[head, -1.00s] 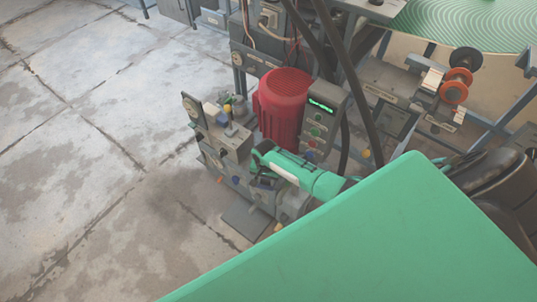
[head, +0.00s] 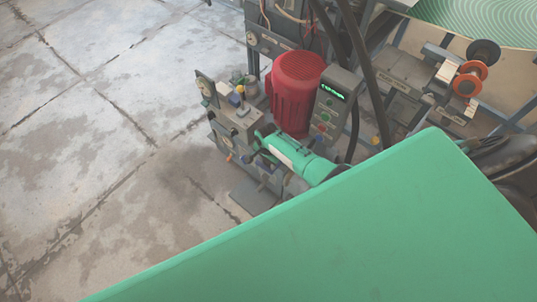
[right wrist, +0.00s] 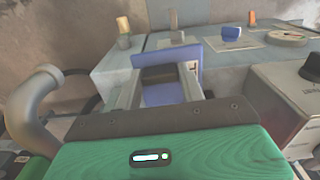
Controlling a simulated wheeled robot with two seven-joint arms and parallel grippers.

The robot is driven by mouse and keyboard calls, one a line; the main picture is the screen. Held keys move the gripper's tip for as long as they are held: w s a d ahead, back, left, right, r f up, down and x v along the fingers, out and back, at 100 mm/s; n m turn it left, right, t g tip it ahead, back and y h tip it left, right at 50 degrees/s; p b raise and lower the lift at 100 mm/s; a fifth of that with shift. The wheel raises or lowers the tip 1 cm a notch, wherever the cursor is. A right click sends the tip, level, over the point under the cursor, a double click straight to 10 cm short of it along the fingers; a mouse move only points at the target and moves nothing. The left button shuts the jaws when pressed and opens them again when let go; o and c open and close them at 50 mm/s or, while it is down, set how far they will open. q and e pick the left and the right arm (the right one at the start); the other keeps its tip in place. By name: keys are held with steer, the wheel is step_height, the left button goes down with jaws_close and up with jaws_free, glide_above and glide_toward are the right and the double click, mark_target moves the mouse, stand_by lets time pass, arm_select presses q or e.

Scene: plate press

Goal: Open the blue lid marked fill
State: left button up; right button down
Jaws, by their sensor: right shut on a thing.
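In the right wrist view a blue lid (right wrist: 190,55) stands up just beyond my right gripper (right wrist: 165,85), with more blue showing below between the fingers. The fingers are closed around a dark piece at this lid, which I take to be its grip. No fill mark is readable. In the head view my right gripper (head: 262,143) is at the top of a small grey machine (head: 232,125), and the lid is hidden or too small to make out. My left gripper is not in view.
A red motor (head: 296,90) and a control box with a green display (head: 333,105) stand close beside my right forearm. The wrist view shows an orange knob (right wrist: 123,30), a blue knob (right wrist: 231,33) and a round dial (right wrist: 287,38). Open concrete floor lies to the left.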

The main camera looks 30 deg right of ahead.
mark_target(268, 163)
steer(key=c, duration=0.8)
jaws_free()
steer(key=shift+c, duration=0.2)
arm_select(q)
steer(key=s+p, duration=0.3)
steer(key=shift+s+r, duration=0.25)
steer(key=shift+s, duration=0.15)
arm_select(e)
step_height(268, 163, up, 14)
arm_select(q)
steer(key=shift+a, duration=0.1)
arm_select(e)
steer(key=shift+f, duration=0.1)
